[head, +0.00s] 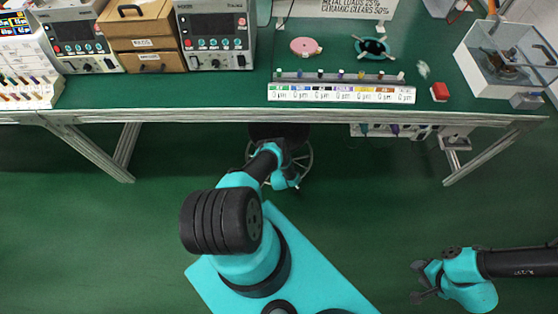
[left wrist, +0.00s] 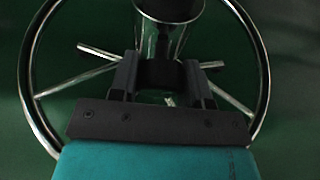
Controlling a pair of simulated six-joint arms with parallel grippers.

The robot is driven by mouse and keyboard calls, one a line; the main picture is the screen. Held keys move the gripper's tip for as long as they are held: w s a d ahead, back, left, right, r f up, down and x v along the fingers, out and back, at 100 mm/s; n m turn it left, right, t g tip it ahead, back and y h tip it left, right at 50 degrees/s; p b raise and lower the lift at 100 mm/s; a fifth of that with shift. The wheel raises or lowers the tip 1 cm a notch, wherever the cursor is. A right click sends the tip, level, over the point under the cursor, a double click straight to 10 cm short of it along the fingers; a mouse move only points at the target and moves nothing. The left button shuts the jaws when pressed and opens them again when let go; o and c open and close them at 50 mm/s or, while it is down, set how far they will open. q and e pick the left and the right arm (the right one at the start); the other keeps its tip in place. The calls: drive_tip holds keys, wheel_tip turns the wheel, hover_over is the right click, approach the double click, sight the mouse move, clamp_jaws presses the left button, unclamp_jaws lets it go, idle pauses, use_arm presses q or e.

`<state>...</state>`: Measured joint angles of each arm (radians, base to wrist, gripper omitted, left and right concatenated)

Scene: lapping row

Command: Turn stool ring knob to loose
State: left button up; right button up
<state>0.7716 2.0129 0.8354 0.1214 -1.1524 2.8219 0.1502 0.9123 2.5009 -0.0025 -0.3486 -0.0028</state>
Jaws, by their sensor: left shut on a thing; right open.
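The stool's chrome foot ring (head: 308,158) and dark seat (head: 280,131) show partly under the bench front, behind my left arm. In the left wrist view the ring (left wrist: 265,75) circles a chrome column (left wrist: 150,38) with spokes. A dark knob or collar (left wrist: 162,74) sits at the column between the fingers of my left gripper (left wrist: 161,66), which is shut on it. Its marking cannot be read. In the head view the fingers of this gripper are hidden. My right gripper (head: 417,282) is open and empty over the floor at lower right, far from the stool.
The green-topped bench (head: 330,108) spans above the stool, with metal legs (head: 98,152) on both sides. The green floor (head: 370,215) between my arms is clear.

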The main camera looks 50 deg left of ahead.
use_arm(q)
drive_tip(key=m+g+y, duration=0.1)
drive_tip(key=m, duration=0.2)
drive_tip(key=shift+y, duration=0.4)
drive_tip(key=o, duration=0.9)
drive_tip(key=shift+d, duration=0.15)
drive_tip(key=v, duration=1.7)
drive_tip(key=shift+w+d+r, duration=0.1)
drive_tip(key=shift+r, duration=0.15)
